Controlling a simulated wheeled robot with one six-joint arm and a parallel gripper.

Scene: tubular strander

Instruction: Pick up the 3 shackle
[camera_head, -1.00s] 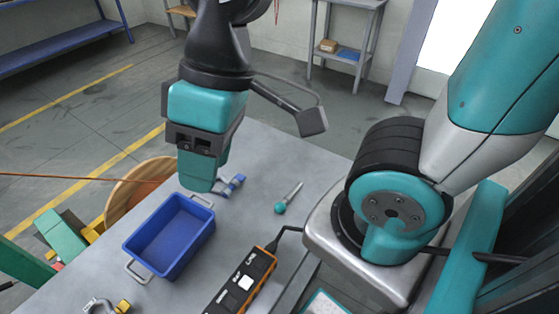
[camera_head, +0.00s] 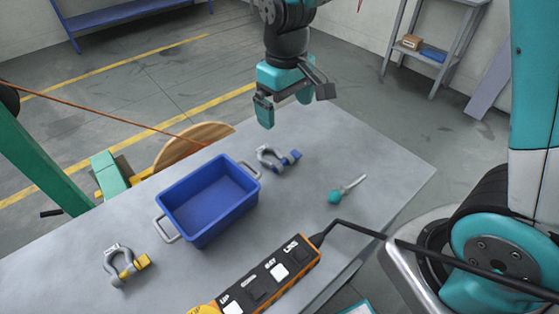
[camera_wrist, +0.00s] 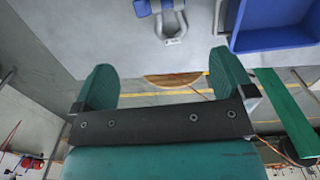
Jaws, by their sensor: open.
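A grey shackle with a blue pin (camera_head: 266,160) lies on the table behind the blue bin. It also shows at the top of the wrist view (camera_wrist: 173,28), ahead of my fingers. A second grey shackle with a yellow pin (camera_head: 121,268) lies at the front left and has a small pale tag. Any number on either is too small to read. My gripper (camera_head: 284,108) is open and empty, above the far edge of the table and beyond the blue-pin shackle. In the wrist view my two green fingers (camera_wrist: 166,80) stand wide apart with nothing between them.
The blue bin (camera_head: 169,212) with metal handles stands between the shackles and looks empty. A teal-ended tool (camera_head: 336,197) lies right of the blue-pin shackle. An orange-black control pendant (camera_head: 262,283) with a cable lies at the front. The right part of the table (camera_head: 385,165) is clear.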

